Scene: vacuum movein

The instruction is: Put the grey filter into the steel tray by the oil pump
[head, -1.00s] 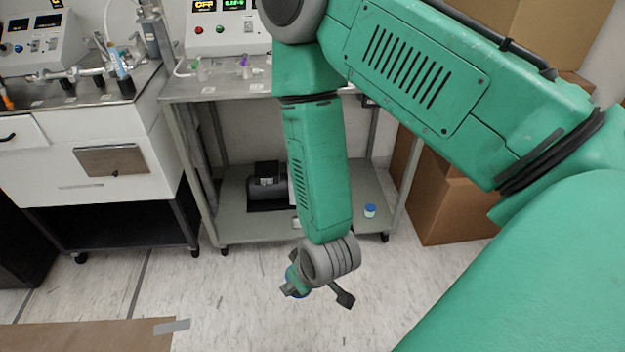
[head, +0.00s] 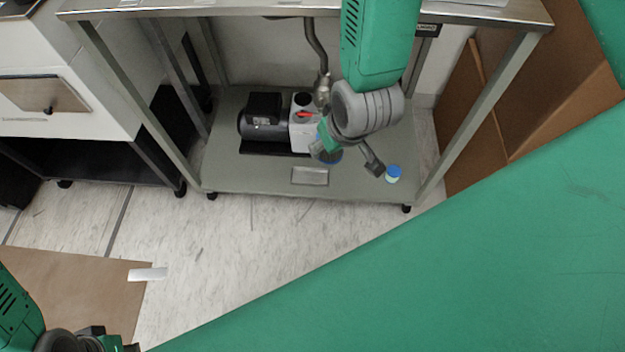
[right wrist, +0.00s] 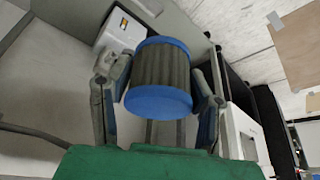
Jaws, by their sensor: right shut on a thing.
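The grey filter (right wrist: 162,72) has a dark pleated body and blue end caps. My right gripper (right wrist: 160,88) is shut on it, with a finger on each side. In the head view the filter (head: 329,156) is mostly hidden by the wrist; a blue edge shows above the lower shelf. The small steel tray (head: 310,176) lies on that shelf, just below and left of the filter in the picture. The oil pump (head: 266,128), a black motor with a white box (head: 303,135), stands behind the tray. My left gripper (head: 105,343) is cut off at the bottom left.
A blue-capped jar (head: 393,174) stands on the shelf (head: 240,178) right of the tray, close to my right gripper. Table legs (head: 483,115) flank the shelf, and the tabletop (head: 270,10) is above. Cardboard boxes (head: 540,85) stand at the right.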

